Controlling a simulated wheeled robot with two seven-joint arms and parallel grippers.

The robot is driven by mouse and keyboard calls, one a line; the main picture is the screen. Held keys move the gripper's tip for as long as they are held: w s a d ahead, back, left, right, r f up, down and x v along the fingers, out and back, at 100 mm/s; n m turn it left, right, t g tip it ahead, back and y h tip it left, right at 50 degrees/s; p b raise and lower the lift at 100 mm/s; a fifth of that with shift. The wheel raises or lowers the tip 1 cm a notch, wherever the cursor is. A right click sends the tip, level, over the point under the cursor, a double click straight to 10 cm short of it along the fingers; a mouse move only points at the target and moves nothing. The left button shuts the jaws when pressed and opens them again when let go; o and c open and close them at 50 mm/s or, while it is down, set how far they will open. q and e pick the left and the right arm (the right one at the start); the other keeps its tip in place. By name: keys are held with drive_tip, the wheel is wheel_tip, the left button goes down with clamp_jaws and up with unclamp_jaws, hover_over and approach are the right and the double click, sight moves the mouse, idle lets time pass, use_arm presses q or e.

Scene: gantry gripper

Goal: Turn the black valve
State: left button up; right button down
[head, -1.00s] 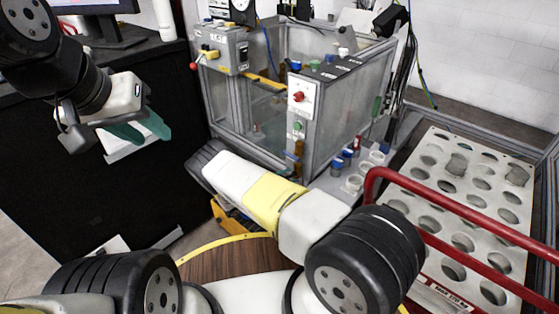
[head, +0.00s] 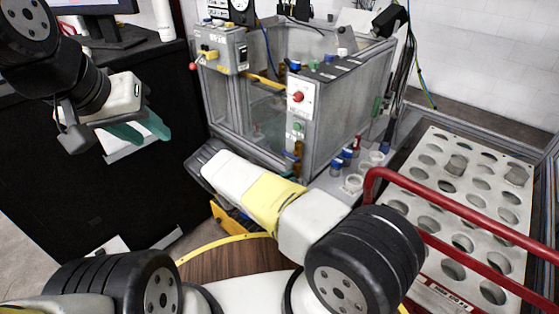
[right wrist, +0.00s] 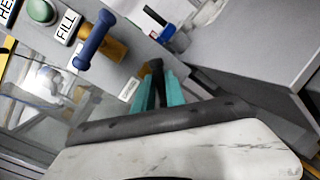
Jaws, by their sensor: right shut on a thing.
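The black valve (right wrist: 157,66) shows in the right wrist view as a small dark handle at the panel's lower edge. My right gripper (right wrist: 160,80) has its teal fingers closed around it, and the fingers hide part of the handle. In the head view my right forearm covers the right fingers and the black valve. My left gripper (head: 151,133) hangs at the left, its teal fingers apart and empty, far from the panel.
A blue-handled valve (right wrist: 95,40) on a brass body sits beside the black one, near a FILL label (right wrist: 67,26) and a green button (right wrist: 40,10). In the head view, the clear-walled enclosure (head: 345,110) stands behind my right arm. A red rail (head: 460,205) and perforated tray (head: 480,165) are at right.

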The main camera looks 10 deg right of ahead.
drive_tip(key=m+y, duration=0.1)
drive_tip(key=m, duration=0.3)
drive_tip(key=shift+s, duration=0.15)
drive_tip(key=m+y, duration=0.1)
drive_tip(key=m, duration=0.3)
drive_tip(key=shift+f, duration=0.1)
drive_tip(key=shift+s+m, duration=0.1)
drive_tip(key=shift+m, duration=0.2)
idle(0.4)
drive_tip(key=c, duration=1.4)
unclamp_jaws()
drive_tip(key=v, duration=0.7)
drive_tip(key=shift+s+a, duration=0.2)
drive_tip(key=shift+s, duration=0.1)
